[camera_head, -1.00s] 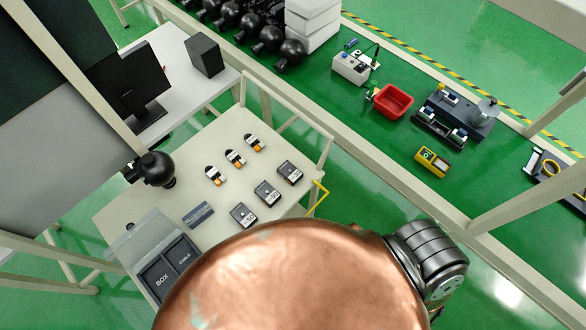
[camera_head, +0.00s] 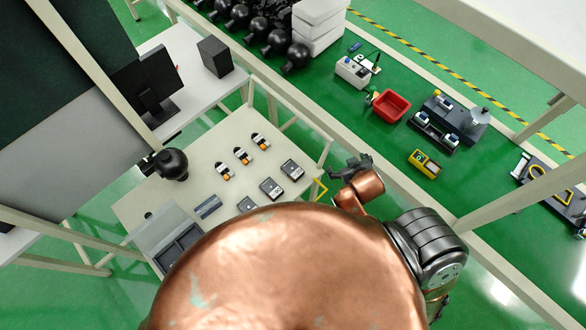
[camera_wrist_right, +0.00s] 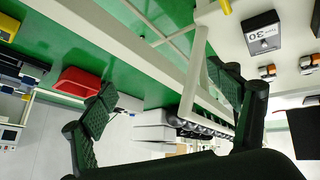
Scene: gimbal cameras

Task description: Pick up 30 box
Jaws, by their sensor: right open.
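In the right wrist view, a dark box with a light label reading 30 (camera_wrist_right: 263,33) sits on the pale table at the upper right. In the head view, several similar small dark boxes lie in a row, and their labels are too small to read. The one nearest the table's right edge (camera_head: 292,169) is clear of my arm, while the lowest is partly hidden. My right gripper (camera_head: 352,168) is just beyond the table's right edge. Its fingers are spread with nothing between them in the right wrist view (camera_wrist_right: 170,105). My left gripper is not in view.
A pale table (camera_head: 205,155) holds several white-and-orange parts (camera_head: 241,155), a black ball-shaped device (camera_head: 172,165) and a partly hidden compartmented box (camera_head: 170,240). A red bin (camera_head: 391,106) stands on the green surface beyond.

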